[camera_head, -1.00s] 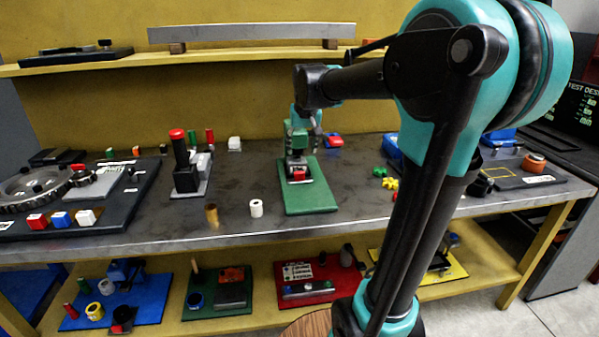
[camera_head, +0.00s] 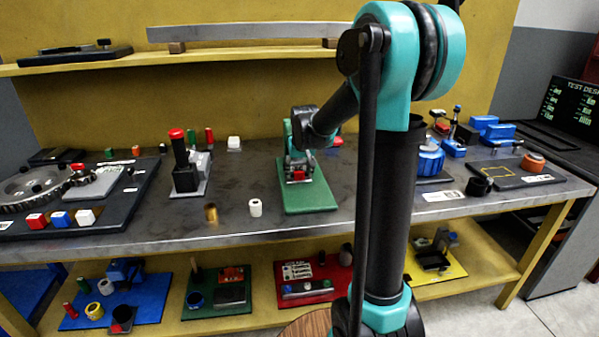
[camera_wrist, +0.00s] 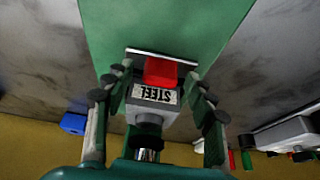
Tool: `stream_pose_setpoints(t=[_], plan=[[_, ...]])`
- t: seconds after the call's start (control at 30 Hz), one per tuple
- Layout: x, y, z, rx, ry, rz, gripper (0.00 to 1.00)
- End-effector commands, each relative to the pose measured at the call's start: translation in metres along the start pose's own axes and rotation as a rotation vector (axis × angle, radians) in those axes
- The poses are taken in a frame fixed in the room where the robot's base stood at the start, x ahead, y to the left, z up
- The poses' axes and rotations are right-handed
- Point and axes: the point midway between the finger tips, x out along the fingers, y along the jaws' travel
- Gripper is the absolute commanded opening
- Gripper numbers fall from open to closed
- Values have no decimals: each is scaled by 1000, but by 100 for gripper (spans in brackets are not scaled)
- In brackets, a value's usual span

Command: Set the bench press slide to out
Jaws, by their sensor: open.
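The bench press stands on a green baseplate (camera_head: 310,197) in the middle of the bench. Its upper part is largely hidden behind my arm. A red block (camera_head: 298,176) shows low at the front of the press. In the wrist view, the red block (camera_wrist: 161,72) sits by a grey block (camera_wrist: 152,97) with a label reading "STEEL", over the green plate (camera_wrist: 165,25). My gripper (camera_head: 300,162) is low over the press, pointing down. In the wrist view, the open fingers of my gripper (camera_wrist: 157,92) stand on either side of the grey block; contact cannot be told.
A black lever unit with a red knob (camera_head: 176,134) stands left of the press. A blue fixture (camera_head: 430,162) is to the right. Bare bench lies between the press and lever unit.

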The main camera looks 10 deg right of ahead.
Motion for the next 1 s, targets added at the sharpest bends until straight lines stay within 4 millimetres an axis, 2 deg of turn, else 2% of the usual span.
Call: stream_pose_setpoints(t=[0.13,0.57,0.83,1.0], plan=[[0,0,0,0,0,0,55],[0,0,0,0,0,0,2],[-2,0,2,0,0,0,0],[-11,0,24,0,0,0,0]])
